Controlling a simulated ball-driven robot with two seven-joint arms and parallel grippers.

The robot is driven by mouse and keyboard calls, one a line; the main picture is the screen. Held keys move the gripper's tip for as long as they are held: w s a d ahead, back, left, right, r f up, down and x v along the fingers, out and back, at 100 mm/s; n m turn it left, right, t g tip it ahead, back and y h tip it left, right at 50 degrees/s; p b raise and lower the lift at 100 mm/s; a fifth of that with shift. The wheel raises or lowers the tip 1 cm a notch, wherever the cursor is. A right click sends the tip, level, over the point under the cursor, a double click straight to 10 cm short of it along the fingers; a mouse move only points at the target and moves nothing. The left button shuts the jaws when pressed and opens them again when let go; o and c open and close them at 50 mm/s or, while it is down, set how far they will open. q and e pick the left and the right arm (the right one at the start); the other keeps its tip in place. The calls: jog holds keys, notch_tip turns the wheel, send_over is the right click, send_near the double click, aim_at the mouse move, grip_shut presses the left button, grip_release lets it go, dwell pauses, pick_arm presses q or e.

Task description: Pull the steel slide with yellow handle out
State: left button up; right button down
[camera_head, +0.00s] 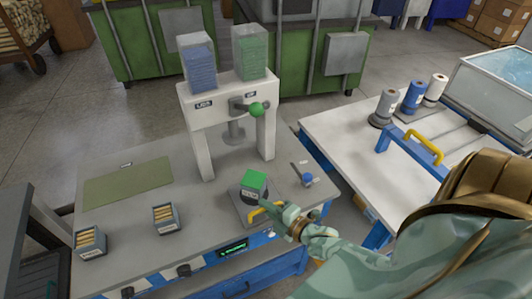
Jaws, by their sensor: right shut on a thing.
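The steel slide (239,207) is a flat grey plate at the front right of the grey workbench. A dark box with a green top (254,182) sits on it. The yellow handle (256,212) is at the slide's front edge, partly hidden by my right gripper. My right gripper (269,207) reaches in from the right and is shut on the yellow handle. My left gripper is not in view.
A white press frame (202,149) with a green-knobbed lever (257,109) stands behind the slide. A small blue-topped item (307,179) is close to its right. Small boxes (165,218) and a green mat (128,182) lie left. A white table (345,142) stands right.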

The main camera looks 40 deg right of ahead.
jog(key=shift+s+f, duration=0.15)
jog(key=shift+f, duration=0.05)
jog(key=c, duration=1.5)
grip_release()
jog(key=shift+o, duration=0.2)
jog(key=shift+s+r, duration=0.15)
jog(key=shift+s, duration=0.05)
jog(key=shift+w, duration=0.15)
jog(key=v, duration=1.6)
jog(key=shift+s+p, duration=0.25)
jog(key=shift+p, duration=0.15)
